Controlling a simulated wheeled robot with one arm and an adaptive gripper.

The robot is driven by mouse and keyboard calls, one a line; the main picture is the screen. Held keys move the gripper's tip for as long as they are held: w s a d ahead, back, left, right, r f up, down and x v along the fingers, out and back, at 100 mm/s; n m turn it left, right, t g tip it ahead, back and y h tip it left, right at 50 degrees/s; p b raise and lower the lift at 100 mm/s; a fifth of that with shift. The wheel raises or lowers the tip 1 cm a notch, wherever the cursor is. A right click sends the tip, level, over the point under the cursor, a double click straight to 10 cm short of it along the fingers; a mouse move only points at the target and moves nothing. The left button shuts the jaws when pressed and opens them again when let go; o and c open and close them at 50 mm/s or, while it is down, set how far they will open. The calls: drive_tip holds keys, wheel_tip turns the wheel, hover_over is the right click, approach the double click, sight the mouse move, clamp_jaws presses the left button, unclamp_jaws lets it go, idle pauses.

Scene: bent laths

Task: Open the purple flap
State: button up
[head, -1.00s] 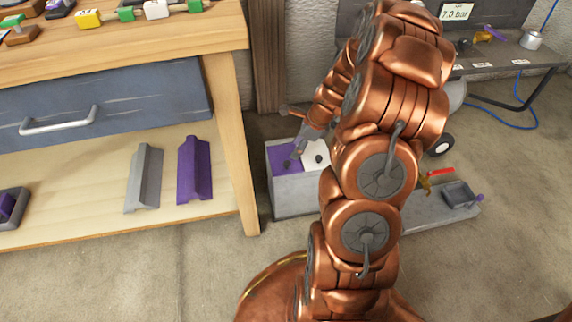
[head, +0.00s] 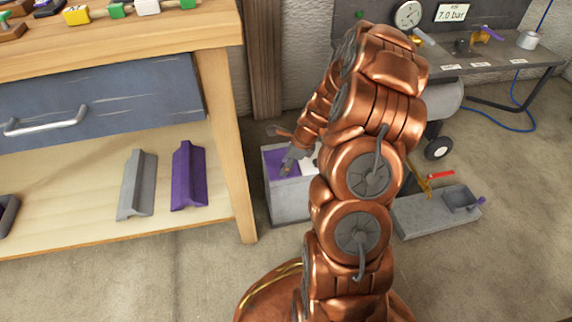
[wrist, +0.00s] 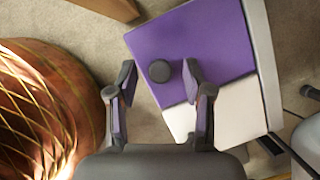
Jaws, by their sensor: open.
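The purple flap (head: 275,167) forms part of the top of a grey box on the floor and lies flat. It fills the upper middle of the wrist view (wrist: 205,45). A dark round knob (wrist: 159,71) stands on the flap near its edge. My gripper (wrist: 159,74) is open above the flap. In the wrist view its two fingertips appear on either side of the knob; whether they touch it I cannot tell.
A white flap (wrist: 235,110) adjoins the purple one. The grey box (head: 290,203) stands between the workbench leg (head: 232,170) and my arm. Purple and grey laths (head: 188,178) lie on the bench's lower shelf. A low grey block (head: 425,213) lies to the right.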

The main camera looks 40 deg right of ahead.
clamp_jaws()
idle(0.4)
drive_tip(key=shift+r, duration=0.15)
